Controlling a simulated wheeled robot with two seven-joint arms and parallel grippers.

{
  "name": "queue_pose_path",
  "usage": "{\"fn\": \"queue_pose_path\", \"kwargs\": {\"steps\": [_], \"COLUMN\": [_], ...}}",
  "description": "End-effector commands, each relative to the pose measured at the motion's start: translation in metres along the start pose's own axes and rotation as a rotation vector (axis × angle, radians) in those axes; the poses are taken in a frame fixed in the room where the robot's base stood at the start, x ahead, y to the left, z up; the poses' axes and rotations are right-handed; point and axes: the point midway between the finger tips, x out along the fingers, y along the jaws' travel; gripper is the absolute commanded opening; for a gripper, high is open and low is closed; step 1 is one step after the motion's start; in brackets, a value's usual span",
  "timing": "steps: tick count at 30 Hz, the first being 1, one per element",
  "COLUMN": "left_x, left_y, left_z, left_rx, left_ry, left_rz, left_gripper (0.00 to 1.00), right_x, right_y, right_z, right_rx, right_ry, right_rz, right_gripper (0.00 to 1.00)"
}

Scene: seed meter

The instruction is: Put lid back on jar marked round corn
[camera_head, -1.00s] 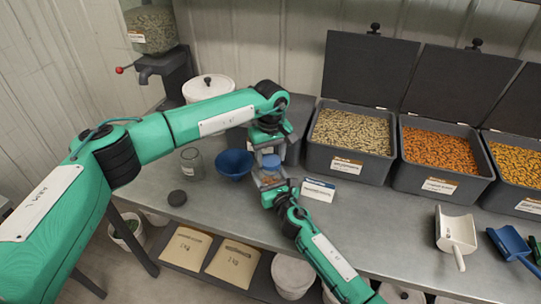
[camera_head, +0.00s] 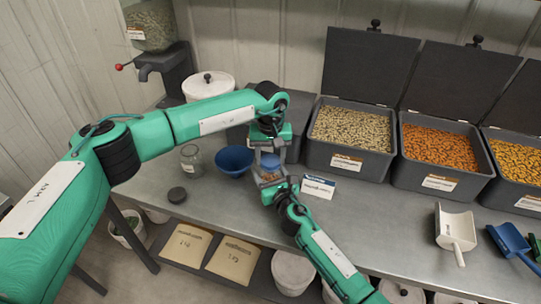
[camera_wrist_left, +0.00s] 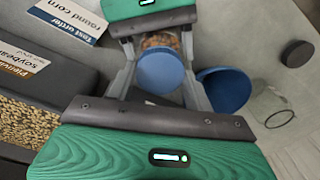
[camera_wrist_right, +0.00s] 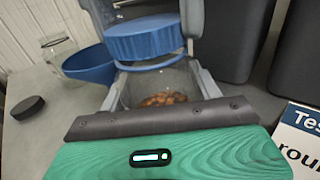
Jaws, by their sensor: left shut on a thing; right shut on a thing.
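The blue lid (camera_head: 270,160) is in my left gripper (camera_head: 269,157), which is shut on it. It also shows between the left fingers in the left wrist view (camera_wrist_left: 160,72). My right gripper (camera_head: 271,179) is shut on a clear jar (camera_head: 269,174) with tan-orange seeds in its bottom, seen closer in the right wrist view (camera_wrist_right: 155,88). The lid is over the jar mouth, very close to it. I cannot tell whether lid and rim touch. A card reading "Test order round corn" (camera_head: 318,187) stands on the bench right of the jar.
A blue bowl-like funnel (camera_head: 234,161), an empty glass jar (camera_head: 191,161) and a dark round lid (camera_head: 177,195) are on the bench to the left. Open seed bins (camera_head: 346,160) line the back right. A white scoop (camera_head: 455,228) and a blue scoop (camera_head: 511,240) lie at right.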

Motion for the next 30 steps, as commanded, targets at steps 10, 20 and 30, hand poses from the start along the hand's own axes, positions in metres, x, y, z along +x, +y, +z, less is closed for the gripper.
{"fn": "queue_pose_path", "kwargs": {"steps": [10, 20, 30], "left_x": [-0.0007, -0.0008, -0.0008], "left_y": [-0.0002, 0.0000, 0.0000], "left_z": [-0.0004, -0.0005, -0.0005], "left_rx": [0.557, 0.816, 0.817], "left_ry": [0.001, 0.001, 0.002], "left_rz": [0.000, 0.002, 0.002], "left_gripper": [0.31, 0.31, 0.66], "right_x": [-0.0002, -0.0002, -0.0003], "right_y": [-0.0005, -0.0006, -0.0006], "right_z": [-0.0010, -0.0012, -0.0014], "right_rx": [0.000, 0.000, 0.000], "right_ry": [0.002, 0.002, 0.003], "right_rz": [-0.001, -0.001, -0.001], "right_gripper": [0.00, 0.00, 0.00]}}
